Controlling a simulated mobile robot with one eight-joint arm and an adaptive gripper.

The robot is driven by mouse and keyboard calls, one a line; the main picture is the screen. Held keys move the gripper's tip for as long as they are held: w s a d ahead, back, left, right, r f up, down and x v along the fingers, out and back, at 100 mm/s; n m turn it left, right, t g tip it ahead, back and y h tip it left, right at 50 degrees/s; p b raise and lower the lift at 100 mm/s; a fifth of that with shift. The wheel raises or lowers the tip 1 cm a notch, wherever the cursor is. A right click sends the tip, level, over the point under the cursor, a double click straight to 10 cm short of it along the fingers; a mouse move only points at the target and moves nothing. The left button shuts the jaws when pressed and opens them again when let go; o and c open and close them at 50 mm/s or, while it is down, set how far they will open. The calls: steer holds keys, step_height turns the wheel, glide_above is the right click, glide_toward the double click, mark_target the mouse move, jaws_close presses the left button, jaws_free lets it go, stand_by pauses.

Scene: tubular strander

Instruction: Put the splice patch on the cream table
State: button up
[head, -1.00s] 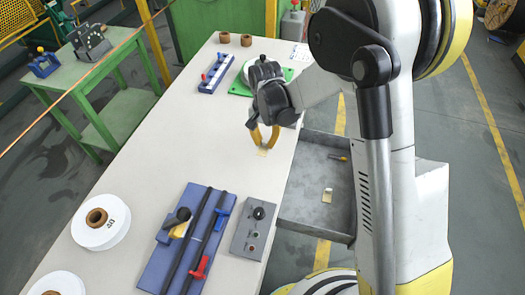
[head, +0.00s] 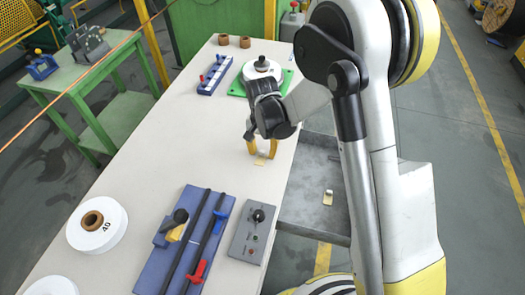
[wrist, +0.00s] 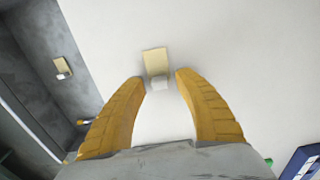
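A small pale-yellow splice patch (head: 260,161) lies on the cream table (head: 190,130) near its right edge. My gripper (head: 262,152) points down at the table over this spot. Its two yellow fingers (wrist: 160,84) are spread, with nothing held between them. A second, similar patch (head: 327,198) lies in the grey tray (head: 300,215) beside the table; it also shows in the wrist view (wrist: 66,68).
A blue fixture (head: 185,240) with dark bars and a grey control box (head: 252,233) stand on the near table. White reels (head: 97,224) are at the left. A blue rack (head: 214,75) and a green-based device (head: 240,87) stand farther back. The table's middle is clear.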

mark_target(262, 151)
step_height(262, 151, up, 12)
steer(key=p, duration=0.4)
steer(key=s+d+r+n+t, duration=0.1)
steer(key=s+d+r+t, duration=0.1)
steer(key=s+d+r, duration=0.35)
steer(key=s+d+r+n+t, duration=0.1)
steer(key=s+d+r, duration=0.2)
steer(key=r, duration=0.5)
steer(key=s+d+r+n+t, duration=0.1)
steer(key=s+d+t, duration=0.1)
steer(key=s, duration=0.3)
steer(key=s+d+r+n+t, duration=0.1)
steer(key=s+d+t, duration=0.1)
steer(key=s+d, duration=0.2)
steer(key=shift+s+d+r, duration=0.15)
steer(key=shift+s+r, duration=0.25)
steer(key=shift+s, duration=0.6)
